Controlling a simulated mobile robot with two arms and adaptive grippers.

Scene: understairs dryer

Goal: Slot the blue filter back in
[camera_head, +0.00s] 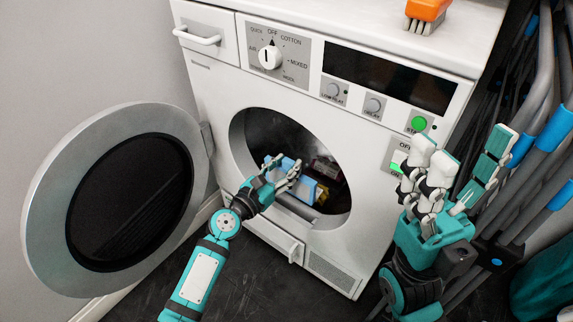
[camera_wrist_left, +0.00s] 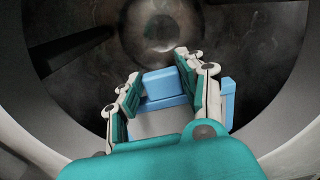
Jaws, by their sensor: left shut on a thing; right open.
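The blue filter (camera_head: 308,190) is at the dryer's round opening in the head view. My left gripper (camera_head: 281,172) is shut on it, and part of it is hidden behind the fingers. In the left wrist view the filter (camera_wrist_left: 159,84) shows a blue grip between the two fingers (camera_wrist_left: 160,95) and a wider blue frame with a grey panel below. The dark drum (camera_wrist_left: 240,50) lies beyond it. The filter's slot is not clearly visible. My right gripper (camera_head: 462,172) is open and empty, in front of the dryer's right side.
The dryer (camera_head: 220,100) has its round door (camera_head: 38,215) swung open to the left. Dark and yellow items (camera_head: 327,168) show inside the opening. An orange brush (camera_head: 427,12) lies on top. Grey and blue poles (camera_head: 545,130) crowd the right side.

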